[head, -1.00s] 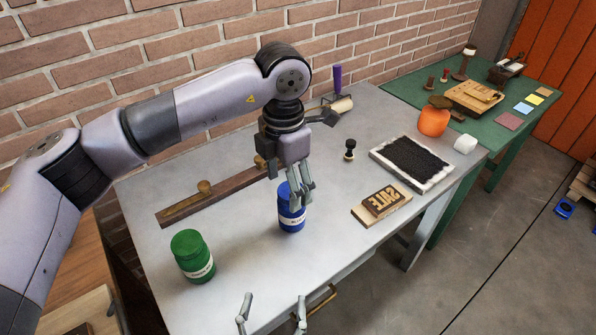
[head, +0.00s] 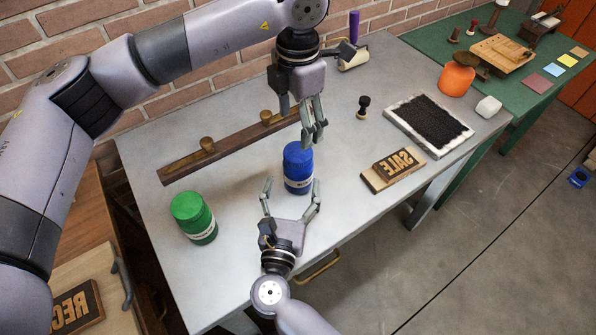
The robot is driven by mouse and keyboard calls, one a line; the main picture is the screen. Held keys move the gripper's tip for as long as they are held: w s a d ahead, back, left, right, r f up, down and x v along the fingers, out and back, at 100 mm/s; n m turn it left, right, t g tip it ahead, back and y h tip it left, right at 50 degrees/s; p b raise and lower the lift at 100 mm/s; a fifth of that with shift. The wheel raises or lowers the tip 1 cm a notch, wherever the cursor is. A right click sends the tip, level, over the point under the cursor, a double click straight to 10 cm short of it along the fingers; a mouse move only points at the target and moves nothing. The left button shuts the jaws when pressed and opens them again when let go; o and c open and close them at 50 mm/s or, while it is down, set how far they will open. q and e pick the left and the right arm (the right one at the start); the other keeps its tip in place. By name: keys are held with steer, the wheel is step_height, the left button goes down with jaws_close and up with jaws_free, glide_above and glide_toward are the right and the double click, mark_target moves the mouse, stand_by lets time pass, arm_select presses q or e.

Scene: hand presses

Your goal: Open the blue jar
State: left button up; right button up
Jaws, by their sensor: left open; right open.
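The blue jar (head: 297,170) stands upright on the grey table, with its blue lid on and a pale label on its side. My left gripper (head: 314,143) is open above the jar, toward its right side, pointing down; I cannot tell if its fingertips touch the lid. My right gripper (head: 290,190) comes from the table's front edge, open, with its fingers spread toward the jar's lower body. Its right finger is close to the jar, and the left finger is clear of it.
A green jar (head: 194,217) stands to the left on the grey table (head: 235,265). A wooden rail with knobs (head: 225,150) lies behind. A SALE block (head: 393,168), a small stamp (head: 363,106) and a black ink pad (head: 428,124) are to the right.

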mark_target(294, 179)
steer(key=w, duration=0.3)
steer(key=w+d, duration=0.1)
steer(key=w, duration=0.1)
steer(key=shift+w, duration=0.3)
